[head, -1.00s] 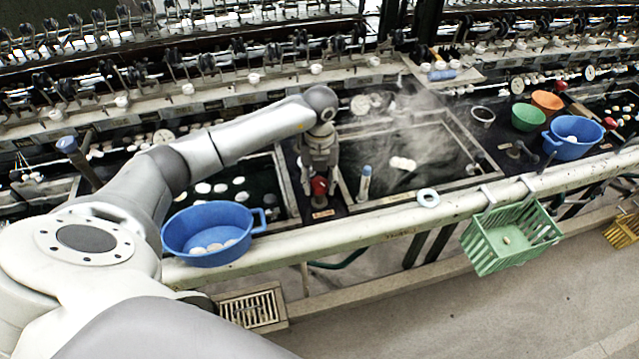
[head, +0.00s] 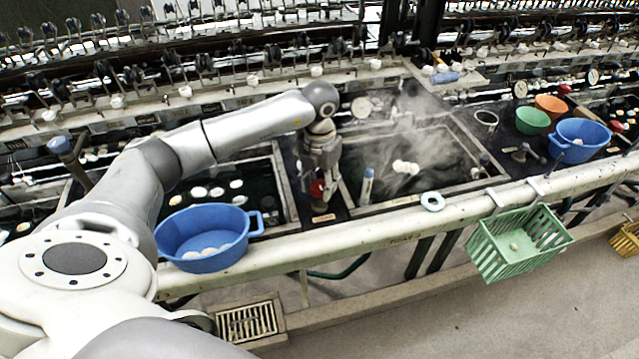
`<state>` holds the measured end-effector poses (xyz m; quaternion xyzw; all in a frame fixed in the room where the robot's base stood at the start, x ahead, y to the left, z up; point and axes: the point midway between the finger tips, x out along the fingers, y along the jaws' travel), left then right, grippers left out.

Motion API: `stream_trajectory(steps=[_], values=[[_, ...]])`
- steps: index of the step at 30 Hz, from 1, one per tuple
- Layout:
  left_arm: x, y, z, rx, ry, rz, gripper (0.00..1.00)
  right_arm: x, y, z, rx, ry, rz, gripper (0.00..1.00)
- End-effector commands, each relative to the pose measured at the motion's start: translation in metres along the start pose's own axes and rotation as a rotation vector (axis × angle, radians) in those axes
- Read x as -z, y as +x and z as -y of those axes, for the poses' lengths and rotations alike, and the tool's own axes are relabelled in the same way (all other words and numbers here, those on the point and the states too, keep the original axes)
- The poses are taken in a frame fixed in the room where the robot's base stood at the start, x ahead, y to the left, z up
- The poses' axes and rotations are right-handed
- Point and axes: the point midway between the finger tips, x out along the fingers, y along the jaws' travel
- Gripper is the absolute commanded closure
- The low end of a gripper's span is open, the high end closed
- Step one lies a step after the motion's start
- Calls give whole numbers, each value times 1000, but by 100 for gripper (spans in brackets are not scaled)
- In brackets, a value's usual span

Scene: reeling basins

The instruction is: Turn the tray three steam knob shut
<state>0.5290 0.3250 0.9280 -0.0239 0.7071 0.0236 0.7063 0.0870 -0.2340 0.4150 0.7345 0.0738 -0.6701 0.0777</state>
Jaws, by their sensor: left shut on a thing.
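My left gripper (head: 318,188) points down over the dark strip between two basins and is shut on a red knob (head: 317,190). The fingers hide part of the knob, so its turn angle cannot be told. A small tan label (head: 323,218) lies on the strip just in front of it. My right gripper is not in view.
A blue basin with cocoons (head: 205,240) sits by the front rail (head: 390,232) at left. A green basket (head: 515,245) hangs from the rail.

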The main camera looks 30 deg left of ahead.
Motion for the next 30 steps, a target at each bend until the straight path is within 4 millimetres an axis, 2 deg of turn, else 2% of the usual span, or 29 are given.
stream_trajectory(steps=[10, 11, 16, 26, 30], values=[[-1, -2, 0, 0, 6, 5, 84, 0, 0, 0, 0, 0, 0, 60], [-1, -2, 0, 0, 6, 5, 59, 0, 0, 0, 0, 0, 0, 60], [-1, -1, 0, 0, 5, 3, 39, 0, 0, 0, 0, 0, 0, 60], [0, -2, 0, 0, 4, 2, 39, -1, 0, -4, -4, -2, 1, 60], [-1, -17, 0, 0, 3, 5, 39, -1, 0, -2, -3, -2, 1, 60]])
